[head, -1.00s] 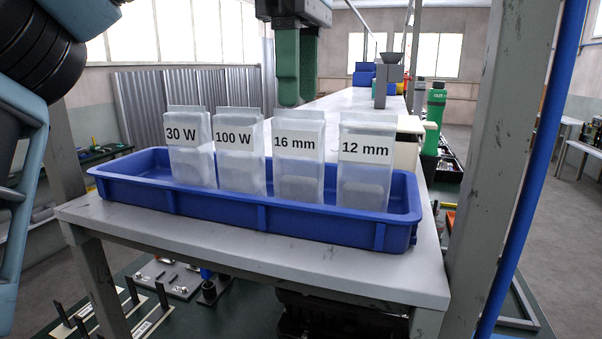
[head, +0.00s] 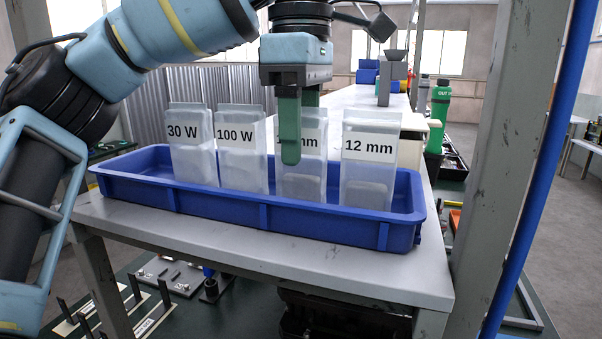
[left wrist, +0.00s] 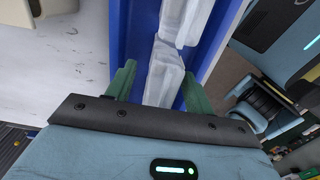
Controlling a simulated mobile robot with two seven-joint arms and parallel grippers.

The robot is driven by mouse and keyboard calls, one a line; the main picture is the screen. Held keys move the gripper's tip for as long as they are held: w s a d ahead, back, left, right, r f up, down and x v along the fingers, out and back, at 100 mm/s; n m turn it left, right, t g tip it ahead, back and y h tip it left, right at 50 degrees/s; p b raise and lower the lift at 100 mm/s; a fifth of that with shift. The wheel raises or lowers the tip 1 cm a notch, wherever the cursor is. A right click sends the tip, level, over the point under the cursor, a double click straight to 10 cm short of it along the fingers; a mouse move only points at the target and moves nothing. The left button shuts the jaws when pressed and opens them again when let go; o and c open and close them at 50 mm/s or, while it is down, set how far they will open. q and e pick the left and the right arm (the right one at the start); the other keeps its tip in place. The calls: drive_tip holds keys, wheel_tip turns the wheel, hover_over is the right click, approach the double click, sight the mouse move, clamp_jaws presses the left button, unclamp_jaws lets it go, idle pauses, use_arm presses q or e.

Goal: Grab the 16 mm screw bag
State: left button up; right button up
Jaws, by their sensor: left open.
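The 16 mm screw bag (head: 313,180) stands upright in the blue tray (head: 275,213), third from the left. Part of its label is hidden behind a green finger of my left gripper (head: 297,160). The left gripper points down, with its fingers at the height of the bag's upper half. In the left wrist view the open green fingers (left wrist: 158,85) are on either side of a translucent bag (left wrist: 164,78); I cannot tell there whether they touch it. My right gripper is in neither view.
The 30 W bag (head: 192,150) and 100 W bag (head: 241,160) stand to the left, and the 12 mm bag (head: 368,170) stands close on the right. The tray rests on a grey table (head: 250,255). A grey post (head: 508,150) rises at the right.

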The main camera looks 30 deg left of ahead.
use_arm(q)
drive_tip(key=shift+f, duration=0.25)
clamp_jaws()
drive_tip(key=shift+r, duration=0.1)
idle(0.3)
drive_tip(key=shift+s+r, duration=0.1)
drive_tip(key=shift+r, duration=4.85)
